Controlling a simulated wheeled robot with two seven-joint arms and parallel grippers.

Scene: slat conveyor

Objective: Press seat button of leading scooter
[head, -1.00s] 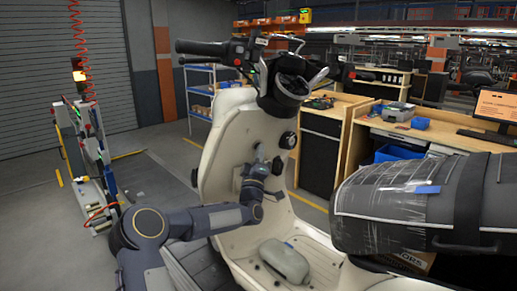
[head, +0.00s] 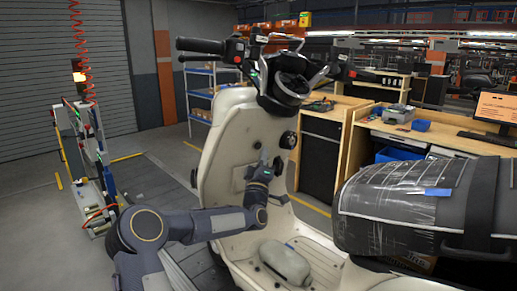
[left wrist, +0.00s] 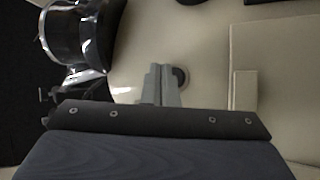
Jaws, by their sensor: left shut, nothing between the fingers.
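The cream scooter (head: 226,150) stands upright in front of me, its inner leg shield facing me. A round black knob (head: 289,140) sits on the shield, right of and above my left gripper (head: 264,157). The gripper's fingers point at the shield and are shut with nothing between them. In the left wrist view the shut fingers (left wrist: 161,78) stand just left of a dark round button (left wrist: 181,76) and partly overlap its edge. I cannot tell whether they touch it, or whether it is the same knob. My right gripper is not in view.
The plastic-wrapped seat (head: 400,205) fills the right front. A grey rounded object (head: 285,262) lies on the scooter's footboard. The handlebar (head: 205,46) spans above the shield. Wooden workbenches (head: 340,120) stand behind, and a tool stand (head: 85,150) is at the left.

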